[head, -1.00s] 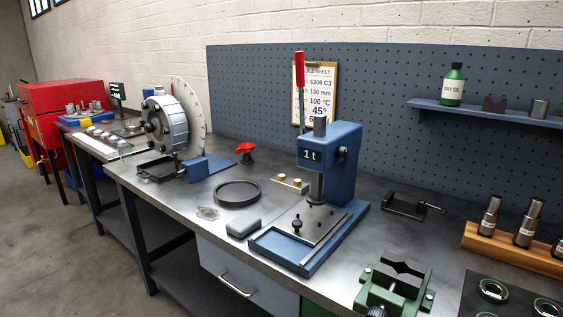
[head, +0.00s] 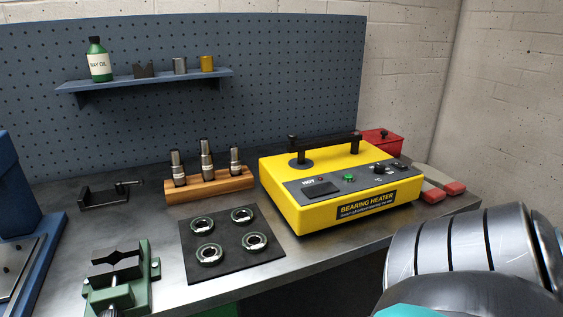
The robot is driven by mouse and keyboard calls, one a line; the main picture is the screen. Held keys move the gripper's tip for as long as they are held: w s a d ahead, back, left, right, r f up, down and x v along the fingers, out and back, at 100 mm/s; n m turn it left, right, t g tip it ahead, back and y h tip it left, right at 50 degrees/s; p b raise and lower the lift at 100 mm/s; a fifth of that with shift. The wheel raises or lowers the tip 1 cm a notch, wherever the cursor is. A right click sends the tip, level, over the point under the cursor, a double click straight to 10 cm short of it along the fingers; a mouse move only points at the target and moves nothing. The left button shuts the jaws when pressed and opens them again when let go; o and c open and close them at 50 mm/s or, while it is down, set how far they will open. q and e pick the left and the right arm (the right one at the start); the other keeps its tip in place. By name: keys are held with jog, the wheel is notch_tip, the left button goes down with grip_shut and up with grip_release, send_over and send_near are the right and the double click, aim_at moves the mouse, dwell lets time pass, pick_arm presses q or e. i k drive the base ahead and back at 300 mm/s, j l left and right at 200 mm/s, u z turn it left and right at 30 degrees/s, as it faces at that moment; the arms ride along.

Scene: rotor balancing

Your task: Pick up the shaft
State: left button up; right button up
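Three stepped metal shafts stand upright in a wooden rack (head: 211,187) on the bench, in the middle of the head view. The left shaft (head: 178,168) and the right shaft (head: 235,161) look shorter than the middle shaft (head: 207,160). Each carries a small pale label. The lower ends of the shafts are hidden in the rack. Neither of my grippers is in view.
A yellow bearing heater (head: 337,187) stands right of the rack. A dark mat (head: 188,257) with several bearing rings lies in front. A green vise (head: 118,283) is front left, a blue press (head: 16,220) at the left edge. A shelf (head: 150,80) hangs above.

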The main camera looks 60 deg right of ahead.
aim_at(235, 168)
jog(key=z, duration=1.5)
